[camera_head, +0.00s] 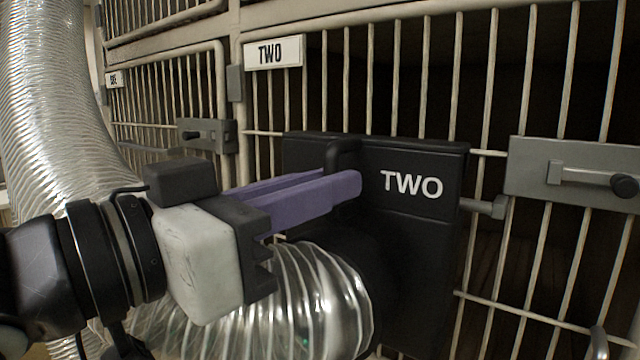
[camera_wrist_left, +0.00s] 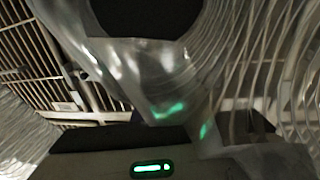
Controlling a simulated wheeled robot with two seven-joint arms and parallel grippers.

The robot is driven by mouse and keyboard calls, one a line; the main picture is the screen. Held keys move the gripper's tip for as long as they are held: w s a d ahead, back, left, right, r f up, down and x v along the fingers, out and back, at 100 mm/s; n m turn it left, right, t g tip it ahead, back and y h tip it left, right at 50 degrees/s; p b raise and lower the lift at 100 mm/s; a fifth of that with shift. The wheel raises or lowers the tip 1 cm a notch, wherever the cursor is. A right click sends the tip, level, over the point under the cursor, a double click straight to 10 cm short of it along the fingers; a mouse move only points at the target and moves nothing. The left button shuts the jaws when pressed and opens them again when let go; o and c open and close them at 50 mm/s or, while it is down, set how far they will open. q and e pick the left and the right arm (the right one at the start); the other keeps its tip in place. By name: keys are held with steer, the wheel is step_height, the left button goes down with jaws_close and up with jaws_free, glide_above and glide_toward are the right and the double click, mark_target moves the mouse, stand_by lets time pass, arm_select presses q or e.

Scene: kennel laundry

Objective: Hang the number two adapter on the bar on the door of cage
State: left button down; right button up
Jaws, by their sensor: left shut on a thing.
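The number two adapter (camera_head: 415,240) is a black plate marked TWO in white, with a clear ribbed hose (camera_head: 315,300) at its lower left. It stands upright against the door of cage two (camera_head: 400,80), which has a white TWO sign (camera_head: 273,53). My left gripper (camera_head: 345,188), with purple fingers, is shut on the adapter's black handle. A short grey bar (camera_head: 484,207) sticks out beyond the plate's right edge; the rest is hidden behind it. I cannot tell whether the adapter rests on the bar. The wrist view shows mostly blurred hose. My right gripper is out of view.
A grey latch plate with a black-knobbed bolt (camera_head: 625,185) is on the door at right. Another latch (camera_head: 207,135) and a labelled cage are at left. A large clear hose (camera_head: 45,100) rises at far left, behind my left arm.

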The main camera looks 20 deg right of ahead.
mark_target(342, 207)
arm_select(q)
steer(key=shift+r, duration=0.15)
steer(key=shift+w+d+r, duration=0.1)
steer(key=shift+w+d, duration=0.05)
steer(key=shift+w+d+p, duration=0.2)
steer(key=shift+d+p, duration=0.05)
steer(key=shift+p, duration=0.2)
steer(key=shift+p+x, duration=0.3)
steer(key=shift+x, duration=0.8)
steer(key=shift+a, duration=0.15)
